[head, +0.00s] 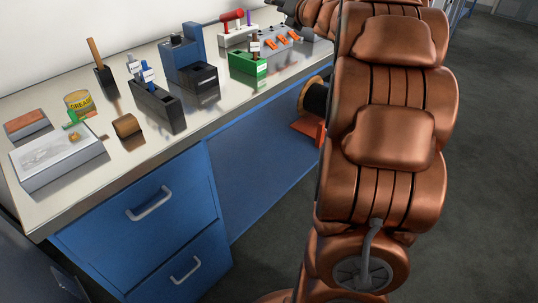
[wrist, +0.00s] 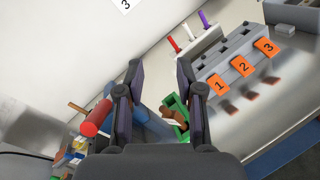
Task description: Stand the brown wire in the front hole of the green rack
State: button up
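The green rack (head: 245,64) sits on the bench near its front edge, with a white label on its front. It also shows in the wrist view (wrist: 180,104), just below and between my finger lines. A short brown piece, which looks like the brown wire (head: 255,48), stands up at the green rack in the head view. It shows as a brown shape (wrist: 170,117) over the rack in the wrist view. I cannot tell which hole it is in. My gripper (wrist: 160,64) is open and empty, above the bench. In the head view it is at the top, partly cut off.
A white rack (wrist: 200,45) holds red, white and purple pieces. A grey block with orange numbered tags (wrist: 243,67) lies beside it. A red cylinder (wrist: 97,118) shows left of my fingers. A blue dispenser (head: 187,48) and black rack (head: 158,108) stand left of the green rack.

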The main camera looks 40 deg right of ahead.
jog(key=s+a+f+m+g+h, duration=0.2)
jog(key=s+a+f+m+g, duration=0.4)
jog(key=f+m, duration=0.4)
jog(key=s+a+f+m+g+h, duration=0.2)
jog(key=s+a+f+m+g, duration=0.25)
jog(key=s+f+m, duration=0.5)
jog(key=s+a+f+m+g+y, duration=0.2)
jog(key=s+a+f+m+g, duration=0.2)
jog(key=s+a, duration=0.7)
jog(key=s+a+f+m+g+y, duration=0.3)
jog(key=s+a+f+m+g, duration=0.2)
jog(key=s+a, duration=0.6)
jog(key=s+f, duration=0.1)
jog(key=s, duration=0.3)
jog(key=shift+s+a+f, duration=0.3)
jog(key=shift+a+f, duration=0.05)
notch_tip(320, 180, up, 23)
jog(key=s+p, duration=0.1)
jog(key=p, duration=2.1)
jog(key=shift+r, duration=0.2)
jog(key=shift+s+t, duration=0.1)
jog(key=shift+t, duration=0.15)
